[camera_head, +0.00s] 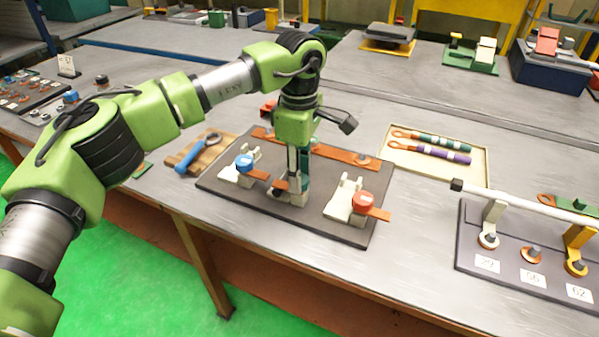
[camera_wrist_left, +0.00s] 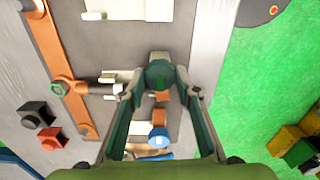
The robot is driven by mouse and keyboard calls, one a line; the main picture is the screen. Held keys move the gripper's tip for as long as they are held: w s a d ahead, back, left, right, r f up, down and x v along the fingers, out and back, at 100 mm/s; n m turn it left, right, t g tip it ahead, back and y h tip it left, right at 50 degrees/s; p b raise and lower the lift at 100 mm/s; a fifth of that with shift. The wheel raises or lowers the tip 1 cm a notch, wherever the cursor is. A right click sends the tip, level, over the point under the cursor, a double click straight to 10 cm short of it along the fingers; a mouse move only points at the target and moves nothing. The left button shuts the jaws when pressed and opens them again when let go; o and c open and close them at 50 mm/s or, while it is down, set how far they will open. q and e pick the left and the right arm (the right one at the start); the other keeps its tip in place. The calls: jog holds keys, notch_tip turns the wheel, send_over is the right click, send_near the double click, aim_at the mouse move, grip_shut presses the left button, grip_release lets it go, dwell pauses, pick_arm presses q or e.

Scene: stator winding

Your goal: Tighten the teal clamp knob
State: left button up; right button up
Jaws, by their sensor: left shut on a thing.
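The teal clamp knob (camera_wrist_left: 158,74) sits between my left gripper's (camera_wrist_left: 159,84) fingertips in the left wrist view; the fingers are shut on its sides. In the head view my left gripper (camera_head: 294,182) points straight down at the middle of the dark board (camera_head: 338,231), and it hides the knob there. A clamp with a blue knob (camera_head: 244,161) stands to the left, and it also shows in the left wrist view (camera_wrist_left: 158,137). A clamp with a red knob (camera_head: 362,202) stands to the right. Copper-coloured strips run from the clamps. My right gripper is out of view.
A blue wrench (camera_head: 190,163) lies on a wooden board left of the dark board. A tray (camera_head: 478,172) with teal and purple striped tools lies behind right. A numbered rack with a raised bar (camera_head: 520,199) stands at the right. The front bench edge is close.

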pick_arm(q)
jog(key=shift+w+r, duration=0.2)
jog(key=shift+r, duration=0.15)
jog(key=o, duration=1.1)
jog(key=shift+c, duration=0.2)
jog(key=shift+s+f, duration=0.1)
jog(key=shift+s, duration=0.05)
notch_tip(320, 180, up, 12)
